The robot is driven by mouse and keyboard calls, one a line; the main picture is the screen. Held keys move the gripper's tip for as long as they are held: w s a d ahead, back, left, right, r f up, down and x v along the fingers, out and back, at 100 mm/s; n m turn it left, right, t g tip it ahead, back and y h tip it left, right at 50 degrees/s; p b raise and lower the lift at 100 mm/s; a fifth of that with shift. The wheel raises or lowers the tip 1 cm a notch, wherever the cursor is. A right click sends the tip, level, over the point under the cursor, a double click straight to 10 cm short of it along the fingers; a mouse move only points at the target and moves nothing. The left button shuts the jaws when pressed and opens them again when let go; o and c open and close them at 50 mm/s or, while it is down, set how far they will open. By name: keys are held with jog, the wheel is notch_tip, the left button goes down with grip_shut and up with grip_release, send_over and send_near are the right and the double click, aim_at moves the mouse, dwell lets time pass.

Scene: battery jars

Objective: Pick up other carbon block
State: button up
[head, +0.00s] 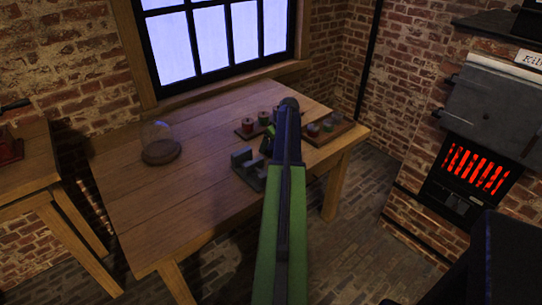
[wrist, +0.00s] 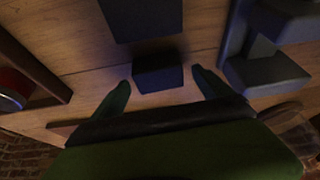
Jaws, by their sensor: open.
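A small dark block (wrist: 158,77), which looks like a carbon block, lies on the wooden table in the wrist view. My gripper (wrist: 162,90) is open, with one green fingertip on each side of this block's near end. I cannot tell whether either finger touches it. A larger dark block (wrist: 140,18) stands just beyond it at the top edge, partly cut off. In the head view my green arm reaches over the table, and my gripper (head: 267,145) is a small dark green shape left of it. The arm hides the tabletop there, so the block cannot be made out.
A grey stepped piece (head: 248,170) stands close by; it also shows at the right of the wrist view (wrist: 265,72). A tray with red-topped coils (head: 262,116) and another tray with small blocks (head: 327,127) lie behind. A glass dome (head: 160,143) stands left. Table front is clear.

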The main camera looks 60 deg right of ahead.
aim_at(271, 145)
jog(key=shift+x, duration=0.9)
jog(key=shift+s+r, duration=0.1)
jog(key=shift+r, duration=0.1)
jog(key=c, duration=1.7)
jog(key=shift+r, duration=0.15)
jog(key=shift+r+p, duration=0.35)
jog(key=shift+p, duration=0.1)
notch_tip(271, 145, up, 4)
jog(key=p, duration=0.3)
jog(key=shift+f+p, duration=0.1)
jog(key=shift+p, duration=0.3)
jog(key=s+r+p, duration=0.2)
jog(key=s, duration=0.1)
jog(key=s+d+r+p, duration=0.1)
jog(key=s+r+p, duration=0.1)
jog(key=s, duration=0.2)
jog(key=s+d+r+p, duration=0.1)
jog(key=s+r+p, duration=0.1)
jog(key=s, duration=0.2)
jog(key=shift+s+d+r, duration=0.1)
jog(key=shift+s+d, duration=0.05)
jog(key=shift+s, duration=0.1)
